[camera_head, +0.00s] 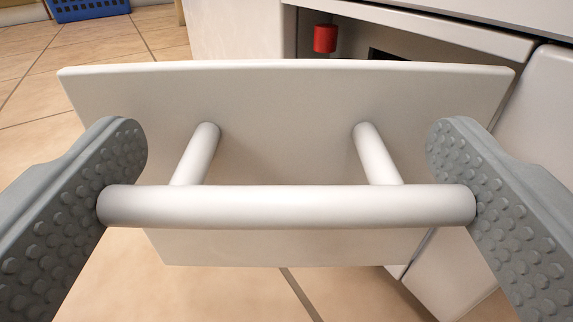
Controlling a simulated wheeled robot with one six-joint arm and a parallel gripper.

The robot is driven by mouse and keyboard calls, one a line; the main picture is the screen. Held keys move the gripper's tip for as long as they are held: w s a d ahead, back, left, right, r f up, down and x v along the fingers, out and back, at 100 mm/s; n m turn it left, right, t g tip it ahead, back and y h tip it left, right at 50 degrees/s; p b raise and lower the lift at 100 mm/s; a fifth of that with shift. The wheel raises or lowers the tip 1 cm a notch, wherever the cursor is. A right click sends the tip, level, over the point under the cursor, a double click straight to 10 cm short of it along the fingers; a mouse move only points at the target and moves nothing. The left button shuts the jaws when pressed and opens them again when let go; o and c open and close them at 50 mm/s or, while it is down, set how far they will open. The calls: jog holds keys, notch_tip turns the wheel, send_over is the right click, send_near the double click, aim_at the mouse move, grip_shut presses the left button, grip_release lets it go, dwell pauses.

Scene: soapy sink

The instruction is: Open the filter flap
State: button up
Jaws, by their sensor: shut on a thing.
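The filter flap (285,110) is a flat white panel in the middle of the head view. It stands swung away from the white machine front, with the opening showing behind its top right. A white bar handle (285,207) stands off the flap on two posts. My gripper (287,200) is shut on the handle, with one grey studded finger pressed against each end of the bar. The flap hides most of the opening's inside. A red knob (325,38) shows in the opening above the flap's top edge.
The white machine body (235,30) rises behind the flap, with another white panel (540,120) at the right. A blue basket (88,8) stands at the top left. Tan tiled floor (60,130) is clear at the left and below the flap.

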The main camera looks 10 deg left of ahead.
jog(key=n+y, duration=0.1)
jog(key=s+d+n+g+y, duration=0.1)
jog(key=y, duration=0.1)
jog(key=s+d+n+y, duration=0.1)
jog(key=y, duration=0.1)
jog(key=shift+g, duration=0.3)
jog(key=shift+s+d+n+g+y, duration=0.3)
jog(key=shift+d+n+g+y, duration=0.35)
jog(key=shift+n+y, duration=0.35)
jog(key=shift+s+d+n+g+y, duration=0.3)
jog(key=shift+d+n+g+y, duration=0.15)
jog(key=shift+n+g+y, duration=0.5)
jog(key=shift+y, duration=0.25)
jog(key=o, duration=1.1)
jog(key=shift+d, duration=0.1)
jog(key=v, duration=1.7)
jog(key=shift+s+d+f, duration=0.1)
jog(key=shift+f, duration=0.05)
